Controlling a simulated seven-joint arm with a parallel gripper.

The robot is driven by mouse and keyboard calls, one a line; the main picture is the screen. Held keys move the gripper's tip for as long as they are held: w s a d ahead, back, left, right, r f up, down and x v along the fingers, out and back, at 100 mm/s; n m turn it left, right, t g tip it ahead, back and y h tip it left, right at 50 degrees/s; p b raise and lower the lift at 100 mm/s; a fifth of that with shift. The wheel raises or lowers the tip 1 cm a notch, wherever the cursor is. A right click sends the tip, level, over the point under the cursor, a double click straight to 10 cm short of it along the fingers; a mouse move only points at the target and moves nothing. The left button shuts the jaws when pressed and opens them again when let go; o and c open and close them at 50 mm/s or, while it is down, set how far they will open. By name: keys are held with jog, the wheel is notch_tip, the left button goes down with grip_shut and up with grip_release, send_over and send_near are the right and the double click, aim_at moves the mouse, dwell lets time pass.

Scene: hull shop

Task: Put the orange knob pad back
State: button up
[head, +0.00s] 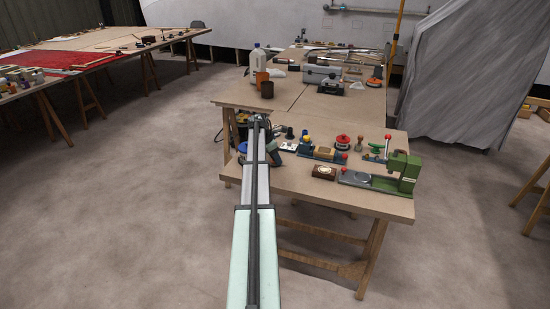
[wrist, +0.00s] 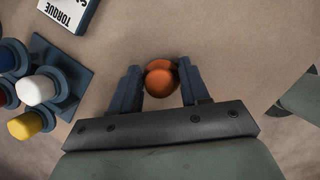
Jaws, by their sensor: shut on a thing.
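The orange knob pad (wrist: 160,81) is between the two blue-grey fingers of my gripper (wrist: 160,84) in the wrist view. My gripper is shut on it, and its rounded orange top faces the camera. I cannot tell how far it is above the table. A dark blue rack (wrist: 73,88) stands to the left in the wrist view, apart from my gripper. It carries a white-topped pad (wrist: 35,91), a yellow-topped pad (wrist: 25,125) and others at the picture edge. In the head view my arm hides the orange pad.
A white card marked TORQUE (wrist: 70,12) lies beyond the rack. The wooden table (head: 330,200) has a green press (head: 400,175), a dark brown block (head: 324,172) and a red-topped reel (head: 342,142) to the right of my arm. The table's front strip is bare.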

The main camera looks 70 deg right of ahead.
jog(key=shift+f, duration=0.15)
jog(key=o, duration=1)
jog(key=v, duration=1.3)
jog(key=shift+w+a+r, duration=0.1)
jog(key=shift+a+r, duration=0.2)
jog(key=shift+a, duration=0.15)
